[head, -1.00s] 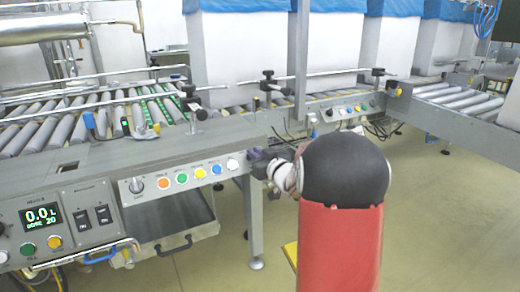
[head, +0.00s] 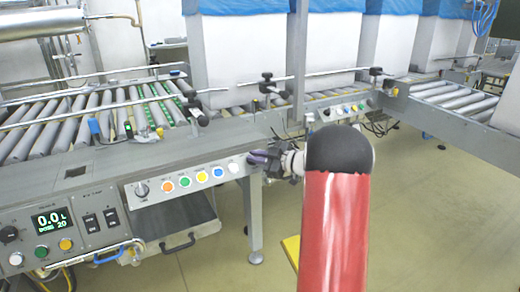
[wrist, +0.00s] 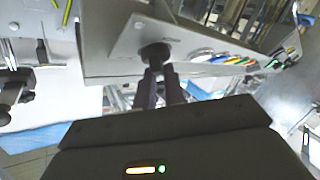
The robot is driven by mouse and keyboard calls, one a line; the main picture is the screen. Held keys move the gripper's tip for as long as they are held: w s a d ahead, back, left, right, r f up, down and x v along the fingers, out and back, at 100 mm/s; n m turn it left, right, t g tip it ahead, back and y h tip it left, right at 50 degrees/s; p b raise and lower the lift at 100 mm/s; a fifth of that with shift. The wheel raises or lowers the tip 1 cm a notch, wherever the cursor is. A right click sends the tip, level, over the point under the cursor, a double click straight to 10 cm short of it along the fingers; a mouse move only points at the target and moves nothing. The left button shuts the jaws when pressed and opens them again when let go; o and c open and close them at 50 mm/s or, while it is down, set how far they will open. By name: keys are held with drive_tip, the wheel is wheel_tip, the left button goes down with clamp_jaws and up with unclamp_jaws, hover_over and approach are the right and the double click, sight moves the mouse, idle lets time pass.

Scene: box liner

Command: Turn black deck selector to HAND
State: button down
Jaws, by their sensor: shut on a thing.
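The black selector knob (wrist: 155,54) sticks out from the grey panel in the wrist view, beside the row of coloured buttons. My gripper (wrist: 160,70) has its two dark fingers shut on the knob. Its marking and pointer cannot be read, and the fingers cover part of it. In the head view my gripper (head: 257,158) is at the right end of the near button panel, just right of the white button (head: 233,168). There the gripper hides the knob.
The near panel (head: 150,207) also carries a selector (head: 142,189) at its left and orange, green, yellow and blue buttons. A table leg (head: 254,220) stands below my gripper. The roller conveyor (head: 60,130) lies above. The floor at right is open.

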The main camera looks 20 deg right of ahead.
drive_tip(key=shift+w+f, duration=0.1)
drive_tip(key=shift+f, duration=0.05)
idle(0.3)
drive_tip(key=c, duration=1.5)
unclamp_jaws()
drive_tip(key=shift+f, duration=0.1)
drive_tip(key=shift+a, duration=0.1)
drive_tip(key=shift+a+f, duration=0.1)
drive_tip(key=shift+f, duration=0.05)
drive_tip(key=shift+w+f, duration=0.1)
drive_tip(key=shift+w, duration=0.1)
drive_tip(key=shift+s+r, duration=0.15)
drive_tip(key=shift+r, duration=0.2)
drive_tip(key=v, duration=0.8)
drive_tip(key=shift+r, duration=0.1)
